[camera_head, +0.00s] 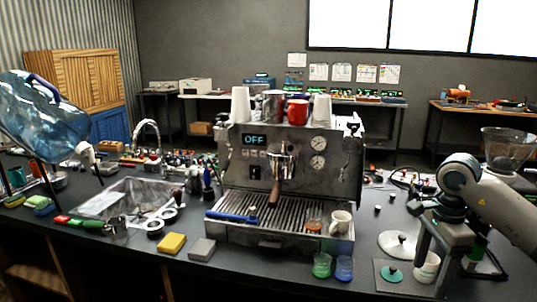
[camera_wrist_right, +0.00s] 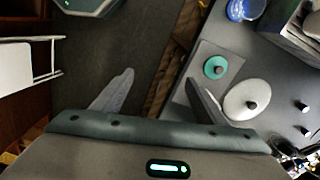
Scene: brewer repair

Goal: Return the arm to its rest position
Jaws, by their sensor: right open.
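My right arm (camera_head: 500,205) comes in from the right edge in the head view, bent at the elbow with its dark lower part hanging at the counter's right front. My right gripper (camera_wrist_right: 160,92) shows in the wrist view with its two fingers spread apart and nothing between them. The dark floor lies below the gap, by the counter's edge. My left arm and gripper are not in view.
The espresso machine (camera_head: 290,180) stands mid-counter. A grinder (camera_head: 505,148) stands behind. A blue cup (camera_head: 344,268) sits at the front.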

